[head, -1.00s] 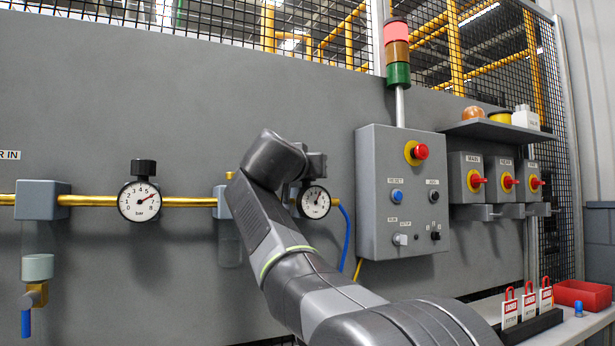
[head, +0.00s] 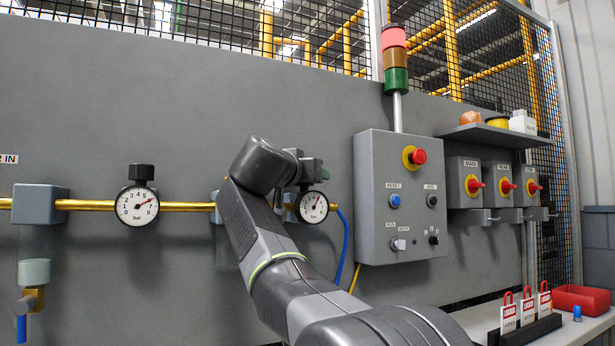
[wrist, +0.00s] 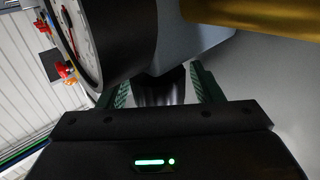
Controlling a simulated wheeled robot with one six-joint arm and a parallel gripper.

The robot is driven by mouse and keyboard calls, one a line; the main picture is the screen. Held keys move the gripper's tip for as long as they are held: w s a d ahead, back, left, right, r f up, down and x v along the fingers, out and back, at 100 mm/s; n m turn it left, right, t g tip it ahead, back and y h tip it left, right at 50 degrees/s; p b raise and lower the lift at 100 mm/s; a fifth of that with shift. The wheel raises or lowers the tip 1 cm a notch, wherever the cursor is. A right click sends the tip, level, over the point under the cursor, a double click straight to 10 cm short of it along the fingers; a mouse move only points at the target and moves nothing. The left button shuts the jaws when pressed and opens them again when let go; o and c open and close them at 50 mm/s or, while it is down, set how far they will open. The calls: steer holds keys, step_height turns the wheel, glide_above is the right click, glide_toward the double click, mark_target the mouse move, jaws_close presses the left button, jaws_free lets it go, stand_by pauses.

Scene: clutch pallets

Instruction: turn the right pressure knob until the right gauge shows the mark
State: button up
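The dark right knob (wrist: 160,88) is between the two green-padded fingers of my gripper (wrist: 163,85). The knob nearly fills the space between them; I cannot tell whether the pads touch it. In the head view my gripper (head: 312,170) is above the right gauge, its fingers and the knob mostly hidden.
A left gauge (head: 137,206) with a black knob (head: 141,173) sits on the same brass pipe (head: 185,206). A blue hose (head: 345,245) hangs right of the right gauge. A grey control box (head: 402,200) with a red button (head: 418,157) stands close on the right.

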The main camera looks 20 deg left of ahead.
steer(key=s, duration=1.4)
steer(key=shift+d, duration=0.3)
steer(key=shift+w, duration=0.15)
steer(key=w, duration=1.3)
steer(key=shift+w+a, duration=0.25)
steer(key=shift+w, duration=0.1)
